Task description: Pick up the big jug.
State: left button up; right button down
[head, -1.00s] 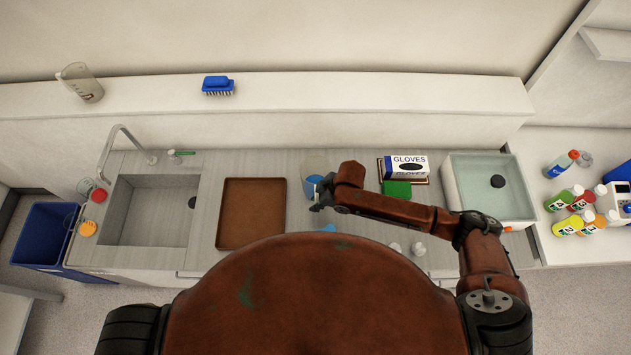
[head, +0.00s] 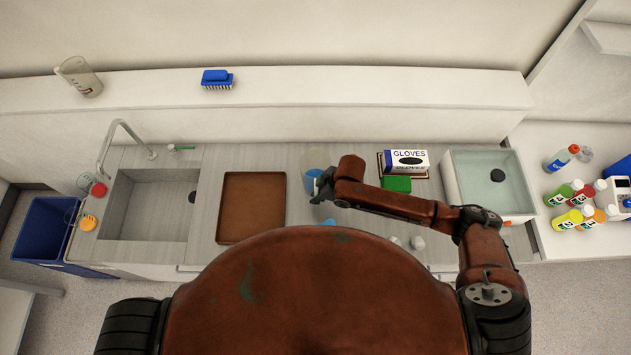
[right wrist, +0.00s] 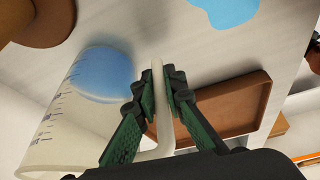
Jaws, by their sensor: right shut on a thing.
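The big jug (head: 314,160) is clear, with blue in its lower part. It is on the grey counter area between the brown tray and the glove box in the head view, partly hidden by my right arm. My right gripper (head: 320,190) is at its near right side. In the right wrist view the jug (right wrist: 80,110) shows volume marks on its wall, and its pale upright handle (right wrist: 160,110) is between the green fingers of my right gripper (right wrist: 162,88), which are shut on it. I cannot tell whether its base touches the counter. My left gripper is not in view.
A brown tray (head: 251,206) lies left of the jug. A glove box (head: 408,160) and a green sponge-like block (head: 397,184) are close on its right. A blue patch (head: 328,222) and small pale items (head: 417,242) are near the front edge. Another jug (head: 78,77) stands on the shelf.

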jog(key=shift+w+r, duration=0.1)
jog(key=shift+r, duration=0.4)
jog(key=shift+s+a+r+b, duration=0.1)
jog(key=shift+r+b, duration=0.3)
jog(key=shift+r, duration=0.25)
jog(key=shift+s+a+r+b, duration=0.1)
jog(key=shift+r+b, duration=0.25)
jog(key=shift+r, duration=0.25)
pick_arm(q)
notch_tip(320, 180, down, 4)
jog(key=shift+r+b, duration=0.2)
jog(key=shift+b, duration=0.9)
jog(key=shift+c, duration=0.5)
pick_arm(e)
jog(key=s+a+r, duration=0.5)
jog(key=s+r, duration=0.4)
jog(key=s, duration=0.3)
jog(key=shift+s+r, duration=0.3)
jog(key=shift+s, duration=0.05)
